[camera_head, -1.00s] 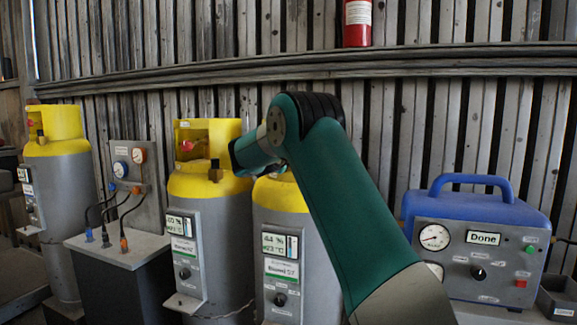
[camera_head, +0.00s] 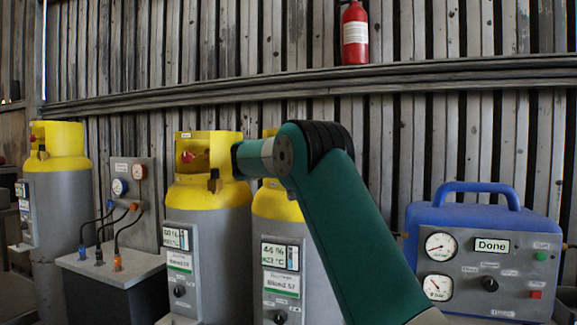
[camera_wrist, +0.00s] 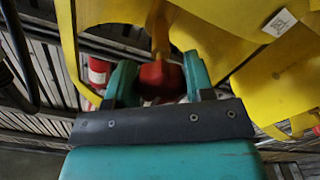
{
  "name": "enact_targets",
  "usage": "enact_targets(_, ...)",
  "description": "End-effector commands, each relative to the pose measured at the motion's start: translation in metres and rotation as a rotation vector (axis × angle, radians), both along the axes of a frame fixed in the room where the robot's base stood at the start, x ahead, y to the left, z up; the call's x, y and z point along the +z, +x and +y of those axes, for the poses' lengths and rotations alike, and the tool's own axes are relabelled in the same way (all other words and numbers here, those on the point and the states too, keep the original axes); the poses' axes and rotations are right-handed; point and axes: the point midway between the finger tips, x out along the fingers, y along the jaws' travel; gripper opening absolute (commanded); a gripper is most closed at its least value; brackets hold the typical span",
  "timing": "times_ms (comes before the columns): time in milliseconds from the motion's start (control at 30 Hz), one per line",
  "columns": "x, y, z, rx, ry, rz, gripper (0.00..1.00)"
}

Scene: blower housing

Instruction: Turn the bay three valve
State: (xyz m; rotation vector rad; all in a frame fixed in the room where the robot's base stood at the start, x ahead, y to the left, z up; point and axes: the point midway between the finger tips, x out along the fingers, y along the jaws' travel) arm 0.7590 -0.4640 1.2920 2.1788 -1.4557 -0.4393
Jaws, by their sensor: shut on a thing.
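In the wrist view my gripper (camera_wrist: 160,82) has its two teal fingers on either side of a red valve knob (camera_wrist: 160,74), inside a yellow cylinder collar (camera_wrist: 105,12). In the head view my gripper is hidden; my teal arm reaches left beside the middle cylinder. A red knob (camera_head: 188,157) shows in the middle cylinder's yellow collar (camera_head: 229,145). The cylinder to its right (camera_head: 275,207) is partly behind my arm, its valve hidden. A third cylinder (camera_head: 65,210) stands at far left. I cannot tell which cylinder's knob I hold.
A blue machine (camera_head: 430,215) with gauges and a "Done" display stands at right. A hose stand (camera_head: 105,285) is between the left and middle cylinders. A red fire extinguisher (camera_head: 355,35) hangs on the slatted wall, above a long rail (camera_head: 440,72).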

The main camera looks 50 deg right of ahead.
Motion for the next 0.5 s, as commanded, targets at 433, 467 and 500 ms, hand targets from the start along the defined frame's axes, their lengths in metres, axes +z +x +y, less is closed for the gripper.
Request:
enact_targets(433, 0.0015, -0.0015, -0.0017, -0.005, 0.004, -0.014, 0.25)
enact_targets(467, 0.0015, -0.0016, -0.0017, -0.005, 0.004, -0.014, 0.25)
enact_targets(500, 0.0015, -0.0015, -0.0016, -0.004, 0.003, -0.014, 0.58)
